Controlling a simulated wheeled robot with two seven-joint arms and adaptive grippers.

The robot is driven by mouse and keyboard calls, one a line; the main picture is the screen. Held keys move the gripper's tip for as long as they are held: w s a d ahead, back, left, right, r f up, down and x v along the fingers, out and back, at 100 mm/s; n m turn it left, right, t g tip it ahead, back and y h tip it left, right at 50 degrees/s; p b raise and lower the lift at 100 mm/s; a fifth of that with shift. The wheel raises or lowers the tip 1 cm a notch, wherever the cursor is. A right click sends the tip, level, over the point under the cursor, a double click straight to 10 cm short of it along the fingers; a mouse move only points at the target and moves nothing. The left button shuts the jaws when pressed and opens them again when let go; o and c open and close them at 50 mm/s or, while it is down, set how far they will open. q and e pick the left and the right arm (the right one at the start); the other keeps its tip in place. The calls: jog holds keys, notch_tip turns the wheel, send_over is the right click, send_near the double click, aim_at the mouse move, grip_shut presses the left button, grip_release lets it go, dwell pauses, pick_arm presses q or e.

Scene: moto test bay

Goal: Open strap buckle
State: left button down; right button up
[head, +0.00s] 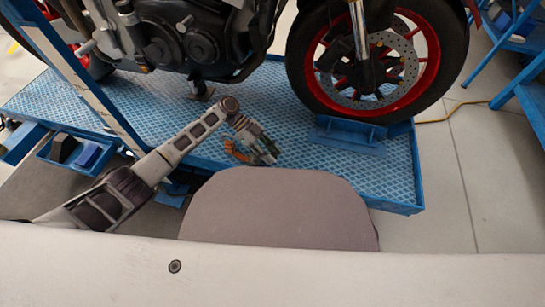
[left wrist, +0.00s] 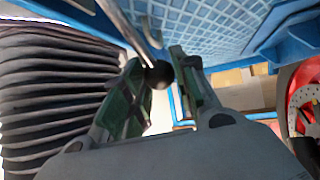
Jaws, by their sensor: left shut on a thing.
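My left gripper (head: 262,148) is low over the blue textured platform, in front of the motorcycle. In the left wrist view its two green-padded fingers (left wrist: 163,80) are on either side of a black ball knob (left wrist: 159,75) at the end of a metal rod (left wrist: 122,25). The gripper is shut on this knob. A small orange piece (head: 236,152) shows beside the gripper in the head view; I cannot tell whether it is part of a strap. No strap buckle can be made out clearly. My right gripper is not in view.
The motorcycle's front wheel (head: 425,50) stands in a blue chock (head: 350,135) to the right of the gripper. A blue upright post (head: 75,70) rises at the left. Blue bins (head: 75,155) sit at the platform's left edge.

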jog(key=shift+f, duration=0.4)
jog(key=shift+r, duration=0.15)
